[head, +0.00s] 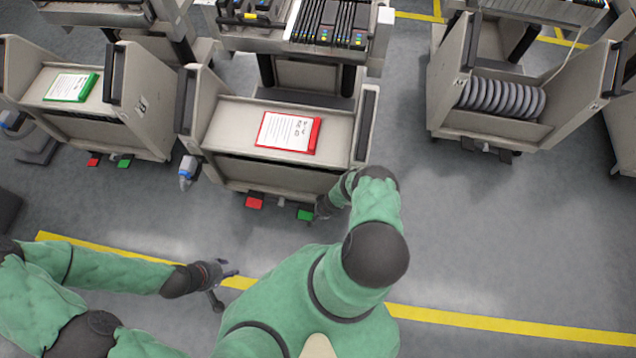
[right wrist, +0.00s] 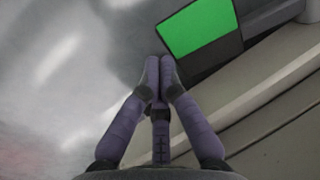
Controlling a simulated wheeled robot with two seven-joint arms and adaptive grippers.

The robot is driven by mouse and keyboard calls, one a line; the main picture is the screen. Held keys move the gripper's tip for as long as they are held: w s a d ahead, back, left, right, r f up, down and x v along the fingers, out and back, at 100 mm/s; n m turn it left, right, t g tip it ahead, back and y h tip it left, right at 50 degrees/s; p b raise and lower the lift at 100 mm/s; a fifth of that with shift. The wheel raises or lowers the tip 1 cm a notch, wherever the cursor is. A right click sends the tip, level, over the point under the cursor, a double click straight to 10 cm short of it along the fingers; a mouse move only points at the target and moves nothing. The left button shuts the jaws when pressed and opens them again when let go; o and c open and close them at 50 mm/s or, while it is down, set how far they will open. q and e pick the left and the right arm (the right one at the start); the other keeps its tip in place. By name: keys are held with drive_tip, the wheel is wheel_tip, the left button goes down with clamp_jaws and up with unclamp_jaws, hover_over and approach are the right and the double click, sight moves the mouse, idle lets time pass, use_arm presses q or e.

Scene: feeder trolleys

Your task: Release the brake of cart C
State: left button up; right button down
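The middle cart (head: 225,120) carries a red clipboard (head: 288,132). At its foot are a red pedal (head: 255,202) and a green pedal (head: 304,214). I cannot read a letter on it, so I cannot tell whether it is cart C. My right gripper (head: 322,210) is low beside the green pedal, partly hidden by my arm. In the right wrist view its fingers (right wrist: 159,62) are together with nothing between them, and the green pedal (right wrist: 198,27) is just beyond the tips; contact is unclear. My left gripper (head: 228,288) is empty, fingers apart, above the floor.
A left cart (head: 140,120) holds a green clipboard (head: 70,87) and has its own red (head: 93,161) and green pedals. A right cart (head: 575,110) holds several grey reels (head: 500,97). Floor (head: 460,220) between the middle and right carts is clear. A yellow line (head: 470,319) crosses the floor.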

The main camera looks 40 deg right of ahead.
use_arm(q)
wheel_tip(320, 180, up, 8)
drive_tip(key=p, duration=0.7)
drive_tip(key=shift+s+a, duration=0.15)
drive_tip(key=shift+s, duration=0.3)
use_arm(e)
drive_tip(key=v, duration=1.1)
drive_tip(key=shift+w+r, duration=0.25)
drive_tip(key=shift+r, duration=0.05)
use_arm(q)
drive_tip(key=shift+f, duration=0.1)
use_arm(e)
drive_tip(key=shift+a, duration=0.15)
